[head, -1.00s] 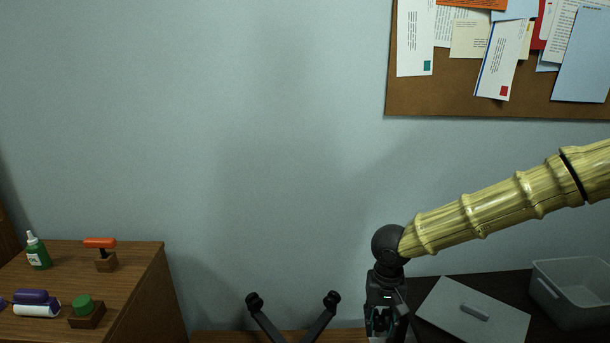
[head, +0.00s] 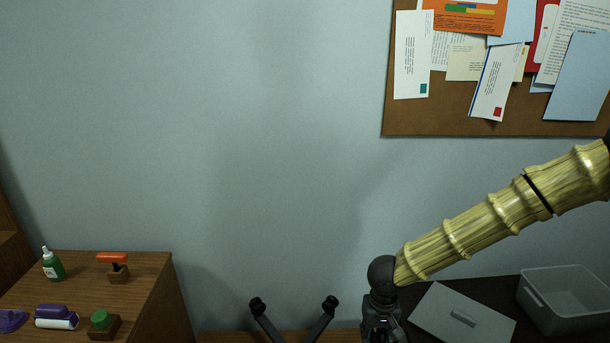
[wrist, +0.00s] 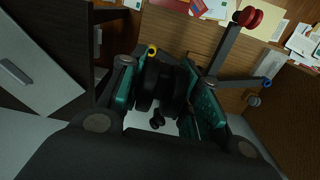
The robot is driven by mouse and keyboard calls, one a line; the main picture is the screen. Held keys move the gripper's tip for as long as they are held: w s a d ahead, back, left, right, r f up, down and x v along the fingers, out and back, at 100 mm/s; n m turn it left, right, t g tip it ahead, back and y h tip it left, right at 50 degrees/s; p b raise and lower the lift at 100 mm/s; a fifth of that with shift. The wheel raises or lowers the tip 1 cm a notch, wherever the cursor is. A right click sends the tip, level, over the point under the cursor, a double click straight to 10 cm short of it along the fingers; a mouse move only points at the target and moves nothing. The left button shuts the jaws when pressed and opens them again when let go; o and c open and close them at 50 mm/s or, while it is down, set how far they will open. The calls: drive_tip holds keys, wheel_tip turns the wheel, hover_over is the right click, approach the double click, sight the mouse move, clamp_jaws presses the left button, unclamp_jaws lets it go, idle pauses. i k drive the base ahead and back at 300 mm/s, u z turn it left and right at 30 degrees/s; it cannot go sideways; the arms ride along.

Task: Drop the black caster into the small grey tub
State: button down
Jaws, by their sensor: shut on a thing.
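My gripper (head: 381,325) shows at the bottom of the head view, pointing down, its fingertips cut off by the picture edge. In the wrist view my gripper (wrist: 165,90) is shut on the black caster (wrist: 165,80), whose dark wheels show between the teal-sided fingers. The caster's far side is hidden. A grey, see-through tub (head: 532,300) stands at the right of the head view, well to the right of my gripper. Its visible inside looks empty. I cannot tell whether a smaller grey tub stands out of view.
A flat grey panel with a handle (head: 462,316) lies between my gripper and the tub. Black legs with wheeled ends (head: 292,322) rise left of my gripper. A wooden cabinet (head: 150,275) at left holds stamps and a green bottle. A corkboard (head: 450,122) hangs above.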

sight(565, 301)
drive_tip(key=z, duration=1.7)
drive_tip(key=i, duration=1.1)
drive_tip(key=u, duration=0.85)
drive_tip(key=i, duration=0.3)
drive_tip(key=u, duration=0.15)
